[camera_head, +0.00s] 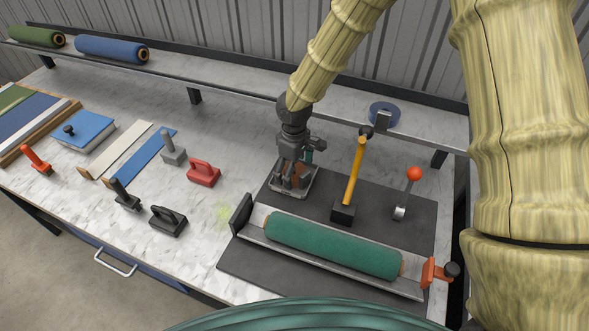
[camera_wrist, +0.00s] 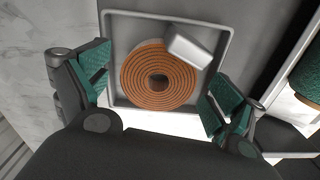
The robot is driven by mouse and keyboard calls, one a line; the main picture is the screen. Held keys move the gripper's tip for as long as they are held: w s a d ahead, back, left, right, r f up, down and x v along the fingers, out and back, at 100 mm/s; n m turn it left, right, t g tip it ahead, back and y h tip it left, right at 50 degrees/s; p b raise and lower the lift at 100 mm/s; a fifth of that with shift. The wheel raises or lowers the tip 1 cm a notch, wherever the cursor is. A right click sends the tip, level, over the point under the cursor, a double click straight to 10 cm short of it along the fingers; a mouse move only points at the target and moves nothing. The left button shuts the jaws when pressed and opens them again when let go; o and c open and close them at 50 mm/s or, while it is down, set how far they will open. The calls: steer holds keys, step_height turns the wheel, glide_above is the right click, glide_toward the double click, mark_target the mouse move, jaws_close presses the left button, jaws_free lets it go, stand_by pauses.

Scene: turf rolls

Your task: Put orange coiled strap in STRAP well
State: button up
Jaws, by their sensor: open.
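The orange coiled strap (camera_wrist: 135,78) lies flat inside a shallow square grey tray (camera_wrist: 108,50) in the wrist view. A pale grey block-like piece (camera_wrist: 187,46) sits over the coil's upper right edge. My gripper (camera_wrist: 160,88) is open, with its green-padded fingers on either side of the coil and apart from it. In the head view my gripper (camera_head: 296,178) points down over the tray (camera_head: 309,187) and hides most of the strap. I cannot read any STRAP label, so I cannot tell whether this tray is that well.
A green turf roll (camera_head: 333,246) lies in a metal cradle in front. A yellow-handled tool (camera_head: 355,172) and an orange-knobbed lever (camera_head: 408,192) stand to the right. A blue tape roll (camera_head: 384,115) is on the shelf behind.

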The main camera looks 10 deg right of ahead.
step_height(320, 180, up, 12)
steer(key=b, duration=0.2)
stand_by(0.4)
steer(key=shift+c, duration=0.4)
stand_by(0.9)
